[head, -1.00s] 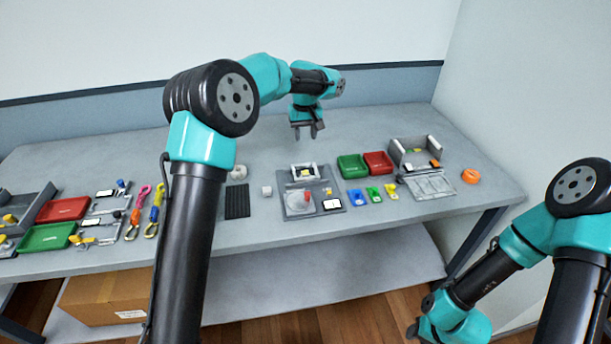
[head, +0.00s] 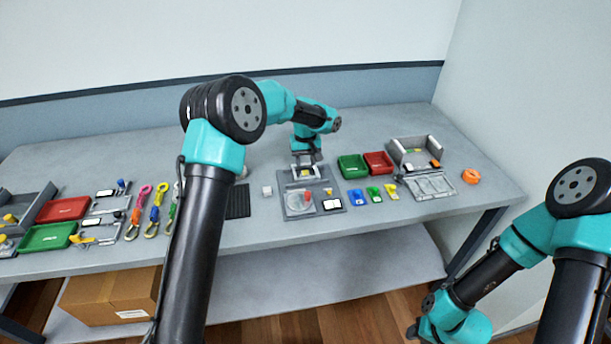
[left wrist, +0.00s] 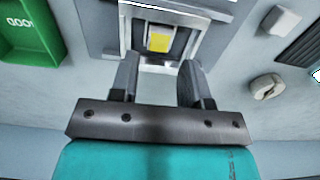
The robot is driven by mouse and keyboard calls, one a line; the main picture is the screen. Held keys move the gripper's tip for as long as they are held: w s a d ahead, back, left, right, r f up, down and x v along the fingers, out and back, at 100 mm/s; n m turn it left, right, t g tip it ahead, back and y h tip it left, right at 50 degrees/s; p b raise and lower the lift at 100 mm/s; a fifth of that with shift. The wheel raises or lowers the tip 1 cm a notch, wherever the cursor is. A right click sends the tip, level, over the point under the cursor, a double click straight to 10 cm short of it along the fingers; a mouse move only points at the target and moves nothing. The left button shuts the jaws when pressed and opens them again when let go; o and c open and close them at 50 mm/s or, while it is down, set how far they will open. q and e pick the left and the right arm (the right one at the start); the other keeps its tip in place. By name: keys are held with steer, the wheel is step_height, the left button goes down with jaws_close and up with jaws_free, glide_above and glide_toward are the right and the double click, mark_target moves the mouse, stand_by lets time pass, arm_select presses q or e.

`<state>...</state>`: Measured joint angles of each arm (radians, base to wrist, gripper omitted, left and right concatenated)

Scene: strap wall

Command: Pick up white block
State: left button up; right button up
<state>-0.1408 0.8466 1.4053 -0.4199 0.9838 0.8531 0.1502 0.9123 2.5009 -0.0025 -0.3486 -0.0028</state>
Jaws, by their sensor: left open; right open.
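The white block (head: 267,190) is a small cube lying alone on the table, left of the grey fixture board (head: 291,211). A white block-like piece also shows at the upper right of the left wrist view (left wrist: 276,21). My left gripper (head: 306,177) is open and empty, pointing down at the back of the board, right of the white block. In the left wrist view its fingers (left wrist: 160,68) stand apart near a pale square frame (left wrist: 126,32) with a yellow piece (left wrist: 159,40) inside. My right gripper is out of view; only part of that arm shows.
A dark ribbed pad (head: 238,201) lies left of the white block. Green (head: 353,166) and red (head: 377,162) trays stand right of the board, with small coloured pieces in front. A grey walled box (head: 415,152) stands further right.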

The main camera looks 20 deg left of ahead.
mark_target(305, 172)
arm_select(q)
steer(key=shift+f, duration=0.1)
steer(key=shift+w+f, duration=0.1)
steer(key=shift+f, duration=2.4)
steer(key=c, duration=0.7)
steer(key=shift+r, duration=0.1)
step_height(305, 172, up, 10)
steer(key=shift+f, duration=0.1)
